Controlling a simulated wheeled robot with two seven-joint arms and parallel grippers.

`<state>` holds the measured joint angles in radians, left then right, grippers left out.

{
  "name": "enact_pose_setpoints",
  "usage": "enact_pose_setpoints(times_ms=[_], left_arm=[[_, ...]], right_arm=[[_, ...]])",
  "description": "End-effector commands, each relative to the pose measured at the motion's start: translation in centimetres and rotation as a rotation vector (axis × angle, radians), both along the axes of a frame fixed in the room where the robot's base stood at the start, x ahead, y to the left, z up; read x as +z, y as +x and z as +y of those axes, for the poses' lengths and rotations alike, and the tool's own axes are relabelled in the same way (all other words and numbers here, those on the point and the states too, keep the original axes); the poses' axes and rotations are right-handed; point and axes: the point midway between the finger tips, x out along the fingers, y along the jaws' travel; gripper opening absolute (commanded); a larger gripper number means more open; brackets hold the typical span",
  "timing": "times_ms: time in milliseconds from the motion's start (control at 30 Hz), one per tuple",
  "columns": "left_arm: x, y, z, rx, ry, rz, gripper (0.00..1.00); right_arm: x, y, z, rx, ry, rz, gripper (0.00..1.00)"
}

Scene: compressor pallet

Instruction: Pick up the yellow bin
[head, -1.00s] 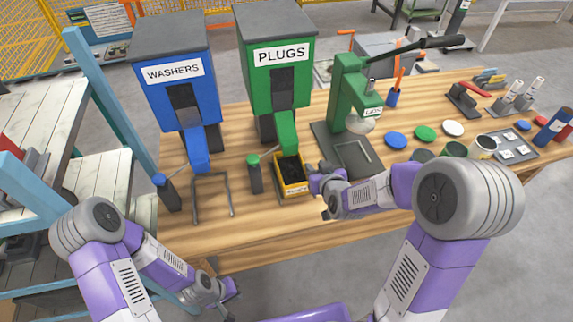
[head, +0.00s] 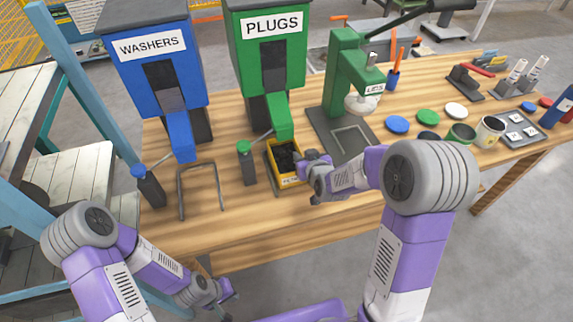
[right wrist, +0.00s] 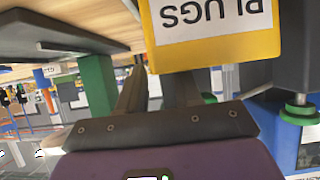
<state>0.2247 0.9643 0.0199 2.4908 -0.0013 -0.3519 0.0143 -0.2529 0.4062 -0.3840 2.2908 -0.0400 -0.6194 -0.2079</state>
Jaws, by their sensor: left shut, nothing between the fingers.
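The yellow bin (head: 289,181) sits on the workbench below the green plugs dispenser's chute, with dark pieces inside. In the right wrist view the yellow bin (right wrist: 262,45) is close, its PLUGS label upside down. My right gripper (head: 308,168) is at the bin's right front side. In the right wrist view its two fingers (right wrist: 160,88) stand apart, reaching toward the bin; the bin hides part of one finger. Whether they touch it is unclear. My left gripper (head: 229,292) is low in front of the bench, shut and empty, away from the bin.
The green plugs dispenser (head: 268,60) and blue washers dispenser (head: 150,65) stand behind. A green-topped post (head: 246,165) is just left of the bin. A green press (head: 345,90) stands right of it. Lids and cups lie further right. The bench front is mostly clear.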

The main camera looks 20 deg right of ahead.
Motion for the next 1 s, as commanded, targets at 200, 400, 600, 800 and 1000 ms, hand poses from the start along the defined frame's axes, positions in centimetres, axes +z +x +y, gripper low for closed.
enact_pose_setpoints(times_ms=[200,400,600,800,1000], left_arm=[[-0.7,0.0,0.0,0.0,0.0,0.0,0.0],[-0.7,0.0,0.0,0.0,0.0,0.0,0.0],[-0.7,0.0,0.0,0.0,0.0,0.0,0.0],[-0.7,0.0,0.0,0.0,0.0,0.0,0.0],[-0.7,0.0,0.0,0.0,0.0,0.0,0.0]], right_arm=[[-1.3,2.2,0.0,-0.001,-0.001,0.001,0.34],[-1.3,2.3,0.1,0.0,0.0,0.001,0.34],[-1.3,2.3,0.1,0.0,0.0,0.0,0.1],[-1.3,2.3,0.1,0.0,0.0,0.0,0.0],[-1.2,2.3,0.1,0.0,0.0,-0.003,0.0]])
